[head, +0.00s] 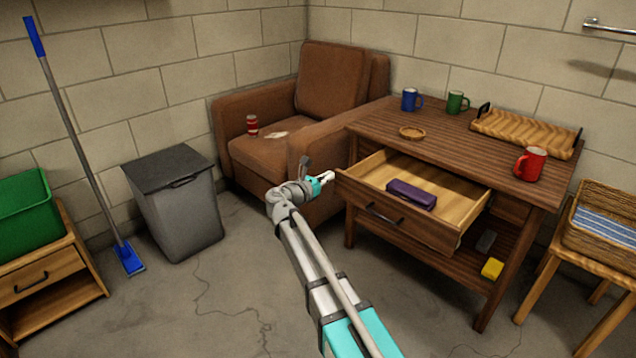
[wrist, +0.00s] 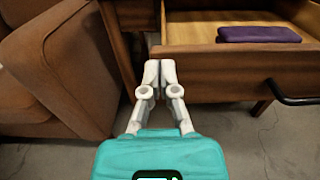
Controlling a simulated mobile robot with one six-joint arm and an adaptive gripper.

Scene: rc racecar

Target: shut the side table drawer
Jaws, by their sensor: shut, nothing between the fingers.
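The side table (head: 450,135) is dark wood and stands against the back wall. Its drawer (head: 395,222) is pulled well out, with a black bar handle on the front. A purple case (head: 411,194) lies inside the drawer. My gripper (head: 328,178) is shut and empty, near the left end of the drawer front. In the wrist view my gripper (wrist: 160,66) points at the left edge of the drawer front (wrist: 220,75). The purple case (wrist: 258,34) and handle (wrist: 290,97) show to its right. I cannot tell if the fingertips touch the drawer.
A brown armchair (head: 337,85) stands close left of the table. On the tabletop are a blue mug (head: 410,99), green mug (head: 456,102), red mug (head: 530,163), coaster (head: 412,132) and wooden tray (head: 525,131). A grey bin (head: 178,210) stands left. Floor before the drawer is clear.

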